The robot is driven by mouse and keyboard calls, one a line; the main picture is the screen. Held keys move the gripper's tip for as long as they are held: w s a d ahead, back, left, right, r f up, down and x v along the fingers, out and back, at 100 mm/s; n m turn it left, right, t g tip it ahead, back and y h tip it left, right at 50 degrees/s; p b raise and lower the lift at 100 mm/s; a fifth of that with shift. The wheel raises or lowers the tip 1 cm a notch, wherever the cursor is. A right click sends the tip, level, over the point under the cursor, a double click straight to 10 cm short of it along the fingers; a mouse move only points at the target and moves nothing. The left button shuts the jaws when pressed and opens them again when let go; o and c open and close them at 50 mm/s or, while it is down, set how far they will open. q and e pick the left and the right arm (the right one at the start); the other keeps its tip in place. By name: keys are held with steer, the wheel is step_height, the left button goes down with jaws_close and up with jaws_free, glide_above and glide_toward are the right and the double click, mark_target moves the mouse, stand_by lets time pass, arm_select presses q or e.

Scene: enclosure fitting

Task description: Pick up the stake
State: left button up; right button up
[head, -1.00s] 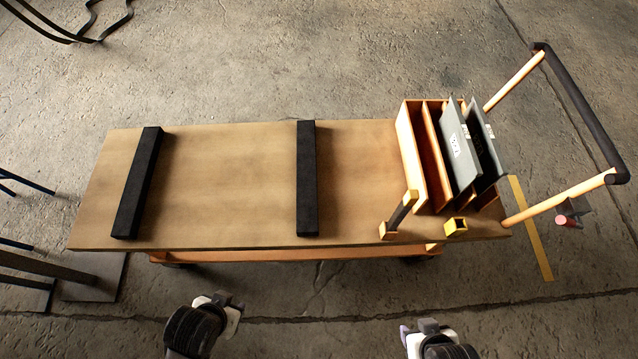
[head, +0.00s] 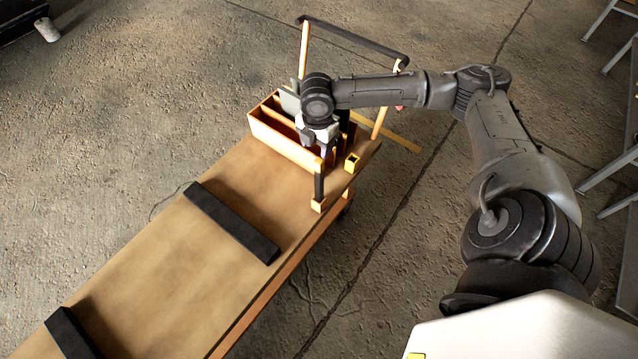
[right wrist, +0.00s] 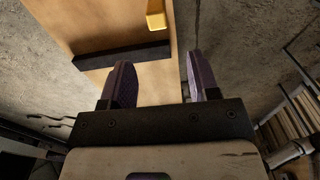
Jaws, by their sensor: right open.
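My left gripper is out of view.
The wooden box (head: 270,140) holds grey panels, partly hidden by my right arm. A yellow socket (head: 352,162) sits on the deck's right edge. Black strips (head: 230,222) cross the deck. The cart's dark handle (head: 355,38) rises behind. The deck (head: 165,255) between the strips is bare.

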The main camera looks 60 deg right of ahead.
mark_target(319, 168)
steer(key=shift+d+r, duration=0.2)
steer(key=shift+d, duration=0.25)
step_height(319, 168, down, 7)
steer(key=shift+b, duration=0.65)
steer(key=shift+d+f+b, duration=0.1)
steer(key=shift+f+b, duration=0.45)
steer(key=shift+f, duration=2.45)
steer(key=shift+c, duration=0.3)
steer(key=c, duration=0.8)
jaws_close()
steer(key=shift+r, duration=0.1)
